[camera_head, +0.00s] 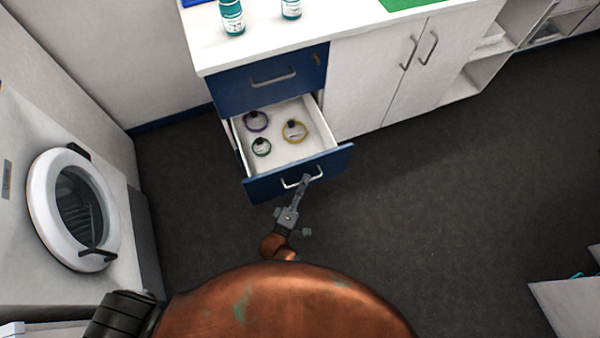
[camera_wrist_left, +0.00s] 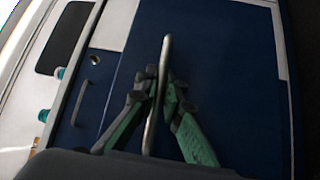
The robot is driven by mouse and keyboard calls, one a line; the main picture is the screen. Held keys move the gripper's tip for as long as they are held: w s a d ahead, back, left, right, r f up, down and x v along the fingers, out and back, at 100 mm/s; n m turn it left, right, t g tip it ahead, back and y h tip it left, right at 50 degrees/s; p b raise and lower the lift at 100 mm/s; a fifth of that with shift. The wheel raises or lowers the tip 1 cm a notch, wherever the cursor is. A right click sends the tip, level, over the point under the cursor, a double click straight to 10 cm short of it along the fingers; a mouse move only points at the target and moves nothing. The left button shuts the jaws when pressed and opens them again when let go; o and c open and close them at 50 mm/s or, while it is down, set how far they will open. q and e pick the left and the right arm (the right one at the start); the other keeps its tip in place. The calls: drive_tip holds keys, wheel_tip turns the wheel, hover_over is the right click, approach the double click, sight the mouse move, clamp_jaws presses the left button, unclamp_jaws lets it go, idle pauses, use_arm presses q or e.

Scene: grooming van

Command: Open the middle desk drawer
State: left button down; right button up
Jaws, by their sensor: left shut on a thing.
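The middle desk drawer (camera_head: 258,189) has a blue front and a white inside, and it stands pulled well out below a shut blue top drawer (camera_head: 240,84). Its bar handle (camera_head: 291,184) is silver. My left gripper (camera_head: 303,181) is shut on this handle. In the left wrist view the green and grey fingers (camera_wrist_left: 160,92) close around the silver bar (camera_wrist_left: 166,60) in front of the blue drawer front (camera_wrist_left: 225,80). Inside the drawer lie a purple ring (camera_head: 248,125), a yellow ring (camera_head: 304,133) and a green ring (camera_head: 254,151). My right gripper does not show.
The white counter (camera_head: 270,42) above holds teal bottles (camera_head: 232,18). A white cabinet (camera_head: 360,75) with two handles stands right of the drawers. A round-door machine (camera_head: 40,205) stands at the left. The dark floor (camera_head: 430,180) is clear on the right.

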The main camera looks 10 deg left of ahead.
use_arm(q)
drive_tip(key=shift+s+d+f, duration=0.1)
drive_tip(key=shift+s+d, duration=0.1)
drive_tip(key=shift+s, duration=0.15)
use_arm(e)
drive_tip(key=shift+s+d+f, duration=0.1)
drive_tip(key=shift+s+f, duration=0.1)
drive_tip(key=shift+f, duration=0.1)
use_arm(q)
drive_tip(key=c, duration=2.1)
unclamp_jaws()
drive_tip(key=v, duration=1.2)
